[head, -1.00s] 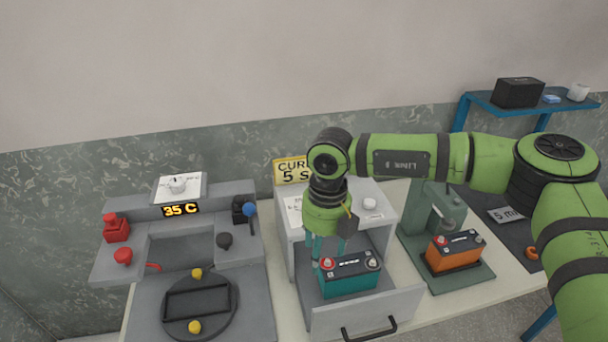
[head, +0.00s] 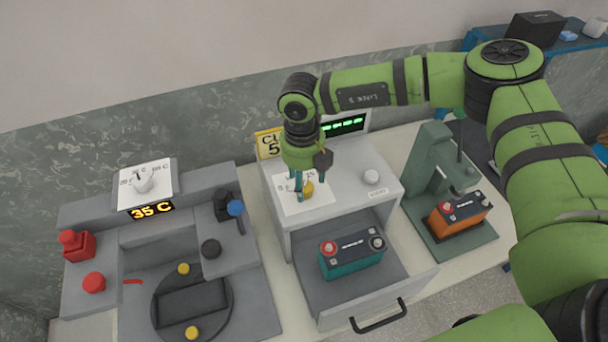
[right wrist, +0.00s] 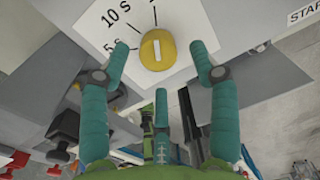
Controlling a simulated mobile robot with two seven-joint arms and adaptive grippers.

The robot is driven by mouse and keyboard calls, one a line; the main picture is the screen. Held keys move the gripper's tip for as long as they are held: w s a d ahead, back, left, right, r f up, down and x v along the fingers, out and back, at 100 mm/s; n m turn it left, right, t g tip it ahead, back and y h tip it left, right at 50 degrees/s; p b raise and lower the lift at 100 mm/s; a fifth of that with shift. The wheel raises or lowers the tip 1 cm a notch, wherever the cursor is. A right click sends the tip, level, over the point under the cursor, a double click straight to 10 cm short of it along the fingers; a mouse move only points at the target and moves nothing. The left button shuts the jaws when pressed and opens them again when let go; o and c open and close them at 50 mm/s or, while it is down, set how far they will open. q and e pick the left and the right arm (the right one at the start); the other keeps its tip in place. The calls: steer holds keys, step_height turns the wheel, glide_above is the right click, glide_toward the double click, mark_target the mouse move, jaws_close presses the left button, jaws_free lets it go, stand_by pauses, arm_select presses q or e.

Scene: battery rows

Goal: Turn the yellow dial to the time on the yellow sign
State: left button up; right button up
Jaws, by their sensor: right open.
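The yellow dial (right wrist: 157,49) sits on a white scale plate with "5 S" and "10 S" marks in the right wrist view. Its white pointer line stands about upright in that picture. In the head view the dial (head: 307,188) shows partly behind my right gripper (head: 299,190). My right gripper (right wrist: 163,70) is open, its teal fingers spread around and just short of the dial, with nothing held. The yellow sign (head: 270,144) behind the box is mostly covered by my arm; only "CU" and "5" show. My left gripper is not in view.
The grey box has a white knob (head: 371,177) on top and an open drawer (head: 390,284) holding a teal battery (head: 352,254). An orange battery (head: 459,213) stands on the green press at right. A station with a "35 C" display (head: 151,210) is at left.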

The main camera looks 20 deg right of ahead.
mark_target(305, 189)
steer(key=shift+w+f, duration=0.3)
steer(key=shift+f, duration=0.65)
steer(key=shift+w+f, duration=0.1)
steer(key=shift+f, duration=0.15)
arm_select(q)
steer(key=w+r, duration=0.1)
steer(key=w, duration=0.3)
arm_select(e)
steer(key=c, duration=0.9)
steer(key=shift+c, duration=1.2)
steer(key=shift+f+n+b, duration=0.1)
steer(key=shift+n+b, duration=0.5)
steer(key=shift+b, duration=0.2)
steer(key=n+b, duration=1.1)
steer(key=b, duration=0.3)
steer(key=n+b, duration=0.3)
steer(key=shift+s+a+n, duration=0.1)
steer(key=shift+s+n, duration=0.1)
steer(key=shift+n, duration=0.1)
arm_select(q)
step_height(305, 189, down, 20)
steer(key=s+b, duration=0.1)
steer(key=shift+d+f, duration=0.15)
arm_select(e)
steer(key=shift+r+n, duration=0.2)
steer(key=shift+n, duration=0.9)
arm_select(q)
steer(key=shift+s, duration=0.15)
arm_select(e)
steer(key=shift+y, duration=0.3)
